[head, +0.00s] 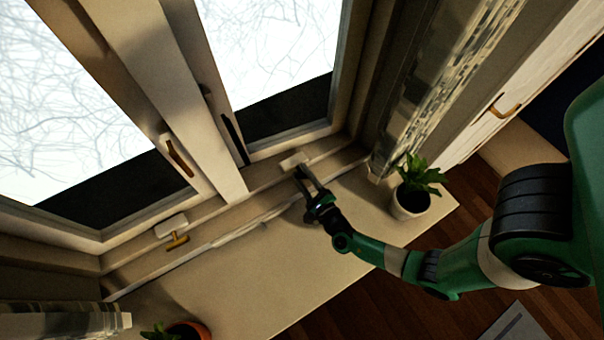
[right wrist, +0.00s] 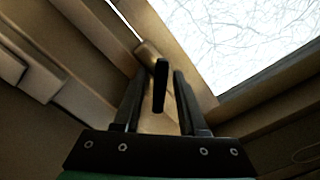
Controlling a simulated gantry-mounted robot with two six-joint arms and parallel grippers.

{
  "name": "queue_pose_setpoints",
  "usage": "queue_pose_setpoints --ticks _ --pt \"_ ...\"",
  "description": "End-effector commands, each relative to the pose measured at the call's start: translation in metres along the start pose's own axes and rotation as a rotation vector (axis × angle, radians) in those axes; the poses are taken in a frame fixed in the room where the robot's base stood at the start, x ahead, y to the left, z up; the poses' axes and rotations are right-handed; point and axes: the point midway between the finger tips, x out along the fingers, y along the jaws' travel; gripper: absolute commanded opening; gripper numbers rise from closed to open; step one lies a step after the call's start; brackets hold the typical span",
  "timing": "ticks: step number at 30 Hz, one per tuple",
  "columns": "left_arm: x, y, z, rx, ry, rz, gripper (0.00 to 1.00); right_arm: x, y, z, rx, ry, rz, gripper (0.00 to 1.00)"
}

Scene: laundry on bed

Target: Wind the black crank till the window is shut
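The black crank (right wrist: 160,86) shows in the right wrist view as a short dark bar by a pale mount at the window frame. In the head view a pale mount (head: 294,160) sits on the lower frame at the right window; the crank there is hard to tell from my dark fingers. My right gripper (head: 308,182) is at that mount. In the right wrist view its fingers (right wrist: 158,88) are apart, one each side of the crank, with visible gaps. The right window (head: 280,50) has a dark upright handle; how far it stands open is unclear. My left gripper is out of view.
A brass-coloured crank (head: 178,241) sits on a white mount further left. A potted plant (head: 411,200) stands on the sill just right of my gripper; another pot (head: 188,331) is at the bottom left. Curtains (head: 440,75) hang at the right. The middle sill (head: 255,270) is clear.

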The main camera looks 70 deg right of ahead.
Motion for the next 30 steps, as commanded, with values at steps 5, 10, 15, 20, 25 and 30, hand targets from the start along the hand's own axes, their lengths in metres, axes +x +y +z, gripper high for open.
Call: queue_pose_setpoints --ticks 5,10,15,20,25,30 --pt "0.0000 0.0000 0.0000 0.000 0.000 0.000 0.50 -0.0002 0.0001 -0.0001 0.000 0.000 0.000 0.06" --pt "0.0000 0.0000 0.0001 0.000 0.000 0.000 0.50 -0.0002 0.0001 -0.0001 0.000 0.000 0.000 0.00" --pt "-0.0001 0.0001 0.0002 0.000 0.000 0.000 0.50 -0.0003 0.0001 -0.0002 0.001 0.000 0.000 0.00" --pt "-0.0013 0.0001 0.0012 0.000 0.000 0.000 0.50 -0.0004 0.0004 -0.0007 0.019 0.000 0.000 0.00" --pt "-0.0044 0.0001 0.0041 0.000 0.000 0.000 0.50 -0.0004 0.0006 -0.0014 0.080 0.001 -0.001 0.00" --pt "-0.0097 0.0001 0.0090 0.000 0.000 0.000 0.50 -0.0005 0.0010 -0.0022 0.189 0.001 0.000 0.00"
